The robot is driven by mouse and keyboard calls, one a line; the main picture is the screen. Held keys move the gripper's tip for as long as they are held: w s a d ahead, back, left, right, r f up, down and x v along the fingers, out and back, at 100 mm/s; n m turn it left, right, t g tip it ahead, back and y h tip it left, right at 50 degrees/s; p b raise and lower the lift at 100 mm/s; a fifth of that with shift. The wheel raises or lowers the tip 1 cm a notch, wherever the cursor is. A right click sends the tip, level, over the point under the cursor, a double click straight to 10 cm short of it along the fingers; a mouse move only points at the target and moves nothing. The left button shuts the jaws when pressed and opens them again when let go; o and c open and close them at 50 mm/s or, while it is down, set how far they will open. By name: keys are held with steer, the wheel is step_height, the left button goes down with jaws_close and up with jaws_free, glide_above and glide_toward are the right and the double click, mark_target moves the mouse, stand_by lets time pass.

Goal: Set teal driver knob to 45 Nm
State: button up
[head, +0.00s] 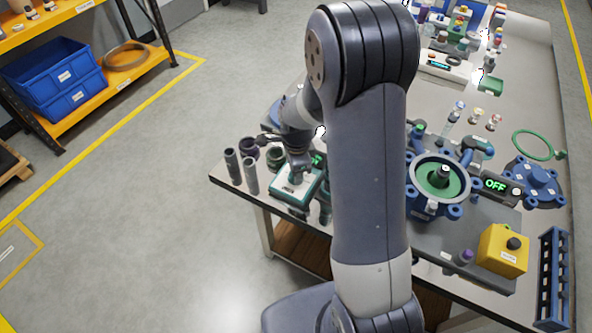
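A teal-sided box with a pale top (313,184) stands near the table's left front edge in the head view. It may be the teal driver's unit. A small green display (318,160) glows at its back, partly behind my arm, and its reading is too small to make out. My gripper (295,181) points down over the left part of the pale top. A knob does not show clearly there; my gripper covers that spot. I cannot tell whether the fingers touch anything or how far apart they are.
Dark upright cylinders (241,172) stand left of the box. My arm hides the table's middle. To the right are a blue flanged housing (423,205), a display reading OFF (495,185), a yellow box (502,251) and a blue rack (552,275).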

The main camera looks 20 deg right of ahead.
stand_by(0.5)
steer(key=o, duration=1)
steer(key=shift+c, duration=0.2)
steer(key=shift+r, duration=0.15)
step_height(320, 180, up, 11)
steer(key=shift+s+f, duration=0.2)
steer(key=shift+s, duration=0.05)
